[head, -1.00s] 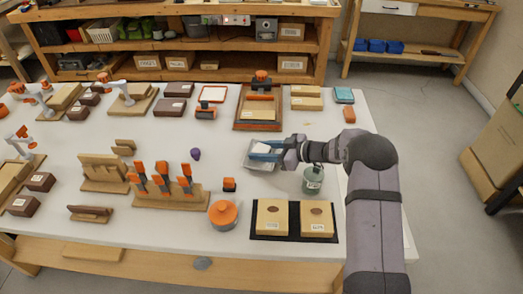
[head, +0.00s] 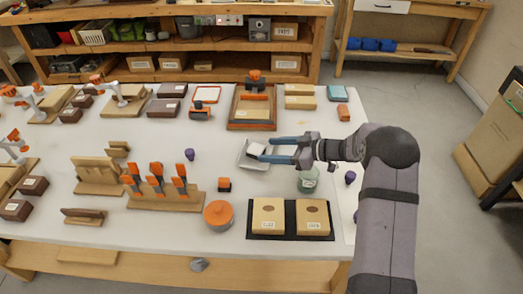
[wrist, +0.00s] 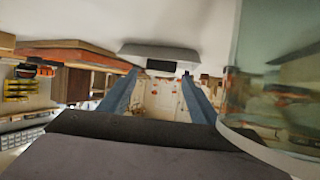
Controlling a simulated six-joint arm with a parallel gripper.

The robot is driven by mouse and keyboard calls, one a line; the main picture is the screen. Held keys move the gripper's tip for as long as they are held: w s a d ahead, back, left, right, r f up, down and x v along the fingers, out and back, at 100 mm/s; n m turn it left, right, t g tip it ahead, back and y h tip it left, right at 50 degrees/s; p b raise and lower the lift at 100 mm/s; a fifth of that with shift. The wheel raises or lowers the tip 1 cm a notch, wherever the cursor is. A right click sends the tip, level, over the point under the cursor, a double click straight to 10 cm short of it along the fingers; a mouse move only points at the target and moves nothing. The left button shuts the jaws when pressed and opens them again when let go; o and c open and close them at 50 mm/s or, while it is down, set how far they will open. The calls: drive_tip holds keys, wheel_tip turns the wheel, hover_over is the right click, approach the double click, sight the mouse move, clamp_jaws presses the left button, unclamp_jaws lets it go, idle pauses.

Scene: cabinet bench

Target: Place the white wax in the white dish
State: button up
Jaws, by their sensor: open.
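The white wax (head: 256,149) is a small pale block in the white dish (head: 245,160), towards the dish's right side. It looks slightly tilted; whether it lies flat on the bottom I cannot tell. My gripper (head: 268,150) is open, with its blue fingers spread at the right of the wax and their tips over the dish's right part. In the wrist view, the dish (wrist: 190,54) shows ahead between my fingers (wrist: 160,80), with a dark block face at its edge that may be the shaded wax.
A green-tinted glass jar (head: 308,180) stands just below my gripper and fills the right of the wrist view (wrist: 270,80). Two tan boxes on a black mat (head: 290,236) are nearer. Purple pieces (head: 350,178) lie right of the jar.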

drive_tip(key=shift+v, duration=2.85)
drive_tip(key=shift+w+r, duration=0.4)
drive_tip(key=w+d+r+m+t+h+p, duration=0.4)
drive_tip(key=d+r+m+t+h, duration=0.2)
drive_tip(key=d+r+h, duration=0.15)
drive_tip(key=s+d+m+g+h+p, duration=0.35)
drive_tip(key=s+d+h, duration=0.25)
drive_tip(key=s, duration=0.3)
drive_tip(key=s+a+m+g+p, duration=0.1)
drive_tip(key=s+g, duration=0.3)
drive_tip(key=s, duration=0.9)
drive_tip(key=s+a+m+g+p, duration=0.1)
drive_tip(key=s+a+m+g, duration=0.2)
drive_tip(key=s, duration=1.1)
drive_tip(key=shift+s+a+f+g+y, duration=0.3)
drive_tip(key=shift+a+f+g+y, duration=0.15)
drive_tip(key=shift+f, duration=0.05)
